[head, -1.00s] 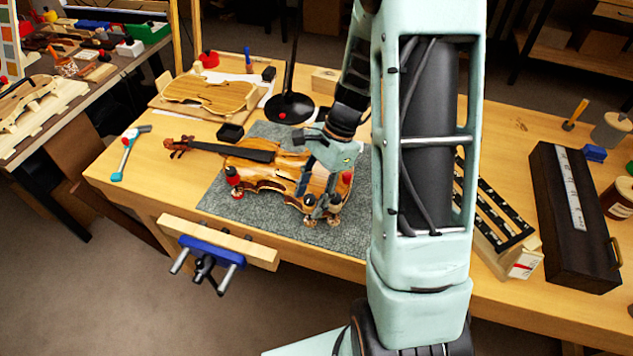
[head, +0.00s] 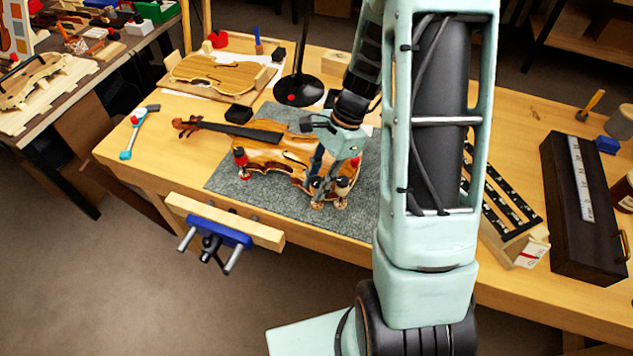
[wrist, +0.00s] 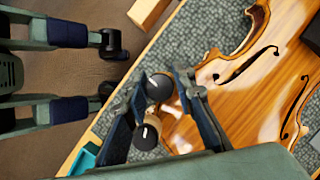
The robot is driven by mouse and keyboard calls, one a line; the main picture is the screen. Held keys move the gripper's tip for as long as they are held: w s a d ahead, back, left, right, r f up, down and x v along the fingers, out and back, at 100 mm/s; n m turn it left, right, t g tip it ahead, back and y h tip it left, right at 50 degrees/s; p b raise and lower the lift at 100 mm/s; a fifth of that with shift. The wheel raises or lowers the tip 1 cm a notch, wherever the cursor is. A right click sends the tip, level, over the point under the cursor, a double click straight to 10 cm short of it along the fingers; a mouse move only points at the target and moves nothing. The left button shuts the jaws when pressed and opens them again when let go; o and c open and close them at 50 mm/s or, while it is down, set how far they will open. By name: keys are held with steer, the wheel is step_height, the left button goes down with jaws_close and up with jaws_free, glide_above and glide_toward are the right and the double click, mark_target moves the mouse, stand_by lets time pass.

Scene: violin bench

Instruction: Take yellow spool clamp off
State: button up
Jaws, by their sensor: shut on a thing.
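The violin (head: 267,150) lies on a grey mat (head: 225,182), and shows in the wrist view (wrist: 262,88). My gripper (head: 316,186) is low at its near right edge, its fingers (wrist: 167,80) pointing down around a spool clamp (head: 317,204). I see no yellow on this clamp; the fingers hide much of it. In the wrist view a black-topped knob (wrist: 159,87) shows between the fingers and a wooden spool with a dark end (wrist: 149,131) beside it. Another dark-topped clamp (head: 341,188) stands close to the right of my gripper.
A red-topped clamp (head: 240,157) sits on the violin's near left edge and another red top (head: 355,161) shows behind my gripper. A black lamp base (head: 298,90) stands behind the violin. A blue vise (head: 216,233) juts from the bench front (head: 145,172).

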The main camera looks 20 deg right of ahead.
jaws_close()
steer(key=shift+s+a, duration=0.45)
steer(key=shift+s, duration=0.15)
stand_by(1.0)
steer(key=shift+s+a, duration=0.6)
steer(key=shift+s, duration=0.25)
step_height(320, 180, up, 7)
steer(key=p, duration=0.6)
steer(key=shift+w, duration=0.1)
